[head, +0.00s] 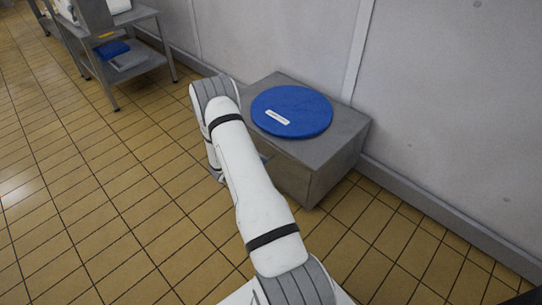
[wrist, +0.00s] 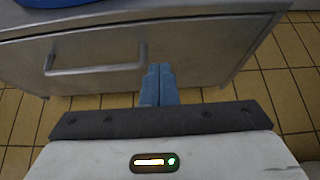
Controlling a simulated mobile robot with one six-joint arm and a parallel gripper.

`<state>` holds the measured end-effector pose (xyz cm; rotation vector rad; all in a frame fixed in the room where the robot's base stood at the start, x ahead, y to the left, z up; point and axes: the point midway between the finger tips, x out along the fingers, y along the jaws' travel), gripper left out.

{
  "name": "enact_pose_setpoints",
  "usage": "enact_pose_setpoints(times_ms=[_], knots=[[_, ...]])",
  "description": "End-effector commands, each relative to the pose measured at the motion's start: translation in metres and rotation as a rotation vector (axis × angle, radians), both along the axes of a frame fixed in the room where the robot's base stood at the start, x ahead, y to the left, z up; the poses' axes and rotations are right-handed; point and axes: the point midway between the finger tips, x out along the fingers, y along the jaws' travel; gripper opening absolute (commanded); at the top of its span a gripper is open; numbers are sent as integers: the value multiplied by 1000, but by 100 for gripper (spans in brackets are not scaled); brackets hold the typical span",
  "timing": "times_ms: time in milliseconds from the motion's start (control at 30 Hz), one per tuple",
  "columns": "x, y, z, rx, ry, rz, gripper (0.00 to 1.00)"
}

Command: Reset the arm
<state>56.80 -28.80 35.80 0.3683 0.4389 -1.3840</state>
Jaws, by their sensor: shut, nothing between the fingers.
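My arm reaches forward from the bottom of the head view and bends down at its far end, left of a low metal cabinet (head: 310,178). My gripper (wrist: 160,70) shows in the wrist view with its two blue-grey fingers together and nothing between them. Its tips appear in front of the cabinet's front face (wrist: 200,60), just right of a bar handle (wrist: 95,68). Whether they touch the cabinet I cannot tell. In the head view the fingers are mostly hidden behind my arm.
A round blue lid (head: 305,103) lies on the cabinet with a small white item (head: 278,117) on it. A pale wall (head: 440,100) stands behind. A metal table (head: 140,65) with a lower shelf is at the upper left. The tiled floor (head: 90,200) on the left is clear.

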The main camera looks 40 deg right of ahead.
Motion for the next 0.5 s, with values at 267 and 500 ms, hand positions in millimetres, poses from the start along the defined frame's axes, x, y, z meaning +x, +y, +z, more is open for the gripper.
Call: enact_pose_setpoints(times_ms=[267, 500], knots=[[-7, 39, 23, 2, 2, 0, 0], [-9, 46, 26, 2, 3, -2, 0]])
